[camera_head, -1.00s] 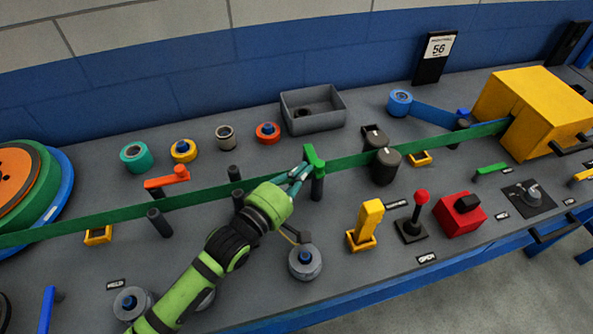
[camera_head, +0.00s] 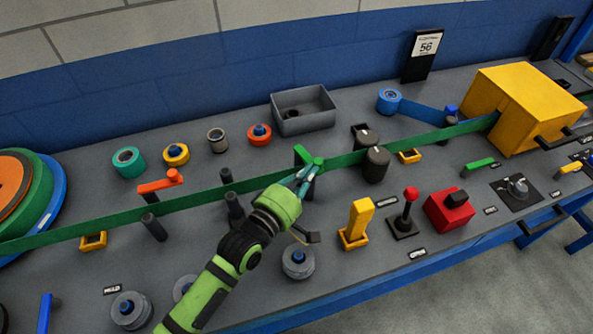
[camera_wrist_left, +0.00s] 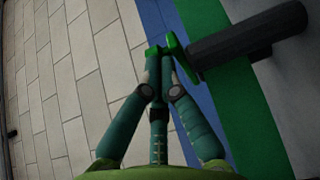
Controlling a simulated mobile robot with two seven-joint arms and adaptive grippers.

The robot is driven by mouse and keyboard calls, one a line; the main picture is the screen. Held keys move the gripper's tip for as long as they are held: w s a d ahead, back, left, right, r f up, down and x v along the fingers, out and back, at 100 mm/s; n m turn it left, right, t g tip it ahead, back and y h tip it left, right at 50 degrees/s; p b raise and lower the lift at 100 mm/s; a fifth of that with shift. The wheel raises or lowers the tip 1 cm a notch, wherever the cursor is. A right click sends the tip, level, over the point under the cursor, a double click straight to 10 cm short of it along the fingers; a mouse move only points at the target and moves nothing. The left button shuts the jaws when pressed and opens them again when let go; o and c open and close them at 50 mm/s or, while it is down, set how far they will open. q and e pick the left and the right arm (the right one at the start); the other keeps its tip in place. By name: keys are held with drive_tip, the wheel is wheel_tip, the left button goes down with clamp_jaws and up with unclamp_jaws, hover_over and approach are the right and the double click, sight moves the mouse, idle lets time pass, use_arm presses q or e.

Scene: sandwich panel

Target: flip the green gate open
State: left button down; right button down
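The green gate (camera_head: 304,156) is a short green arm on a dark post, beside the green belt strip, near the middle of the panel. My left gripper (camera_head: 308,174) is at the gate, with its teal fingers just below the green arm. In the left wrist view, the fingertips (camera_wrist_left: 163,58) come together right at the green gate arm (camera_wrist_left: 184,58), which partly hides behind them. The fingers look shut and seem to touch the arm; I see no clear grasp. The dark post (camera_wrist_left: 245,38) extends to the right. My right gripper is not in view.
The green belt (camera_head: 210,195) runs across the panel to a yellow box (camera_head: 530,100). Dark rollers (camera_head: 376,164) stand right of the gate. An orange gate (camera_head: 160,183) is at left. A yellow switch (camera_head: 357,222), red-knobbed lever (camera_head: 409,205) and grey tray (camera_head: 303,112) are nearby.

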use_arm(q)
drive_tip(key=shift+w+d, duration=0.4)
drive_tip(key=shift+d, duration=0.45)
drive_tip(key=shift+w+d, duration=0.35)
drive_tip(key=shift+d, duration=0.5)
drive_tip(key=shift+w+d, duration=0.4)
drive_tip(key=shift+d, duration=0.45)
